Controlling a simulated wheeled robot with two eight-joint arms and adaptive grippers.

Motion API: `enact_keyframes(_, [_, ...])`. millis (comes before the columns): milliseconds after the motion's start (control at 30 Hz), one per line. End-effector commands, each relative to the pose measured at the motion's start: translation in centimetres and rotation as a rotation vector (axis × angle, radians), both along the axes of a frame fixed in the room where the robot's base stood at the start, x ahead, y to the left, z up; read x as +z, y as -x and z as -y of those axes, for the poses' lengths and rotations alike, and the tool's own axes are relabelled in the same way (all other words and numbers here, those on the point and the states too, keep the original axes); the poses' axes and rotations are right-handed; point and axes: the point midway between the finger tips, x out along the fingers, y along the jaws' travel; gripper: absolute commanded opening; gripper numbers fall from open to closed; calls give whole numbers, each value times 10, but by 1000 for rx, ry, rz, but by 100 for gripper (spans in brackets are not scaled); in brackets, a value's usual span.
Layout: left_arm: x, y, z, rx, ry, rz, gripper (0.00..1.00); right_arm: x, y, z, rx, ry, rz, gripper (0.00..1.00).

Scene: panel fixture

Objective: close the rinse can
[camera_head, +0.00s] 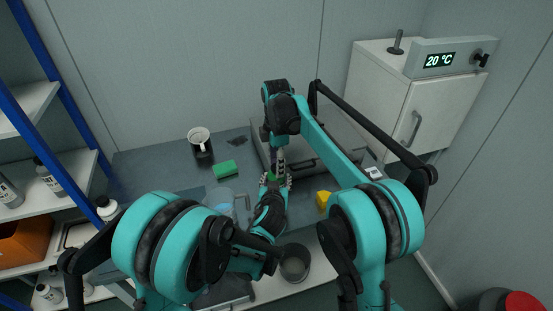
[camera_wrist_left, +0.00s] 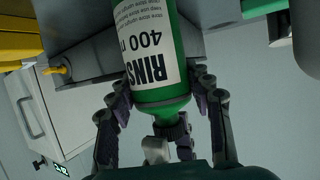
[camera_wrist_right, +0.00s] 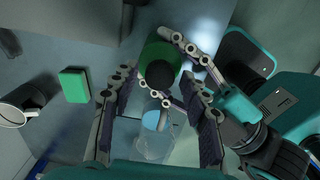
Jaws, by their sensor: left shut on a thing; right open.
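The rinse can (camera_wrist_left: 155,50) is green with a white label and shows inverted in the left wrist view. My left gripper (camera_wrist_left: 160,92) is shut on it, with a finger on each side. A dark ribbed cap (camera_wrist_left: 170,130) is at its narrow end; I cannot tell how tightly it sits. In the right wrist view the dark cap (camera_wrist_right: 160,74) is over the green can top. My right gripper (camera_wrist_right: 158,112) is open, pointing down, its fingers apart near the cap. In the head view the can (camera_head: 271,177) is mostly hidden by my grippers.
A green sponge (camera_head: 224,169), a mug (camera_head: 203,147) and a clear container with blue inside (camera_head: 220,200) are on the left of the bench (camera_head: 150,172). A yellow object (camera_head: 323,200) is to the right. A white cabinet (camera_head: 425,115) stands at the back right.

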Motion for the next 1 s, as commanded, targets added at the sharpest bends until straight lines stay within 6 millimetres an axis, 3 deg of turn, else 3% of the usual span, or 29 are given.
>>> enact_keyframes(167, [0, 0, 0, 0, 0, -1, 0, 0, 0, 0, 0, 0, 0, 46])
enact_keyframes(333, [0, 0, 0, 0, 0, -1, 0, 0, 0, 0, 0, 0, 0, 4])
enact_keyframes(367, [0, 0, 0, 0, 0, -1, 0, 0, 0, 0, 0, 0, 0, 0])
enact_keyframes(667, [0, 0, 0, 0, 0, -1, 0, 0, 0, 0, -81, 0, 0, 0])
enact_keyframes(1000, [0, 0, 0, 0, 0, -1, 0, 0, 0, 0, -849, 0, 0, 0])
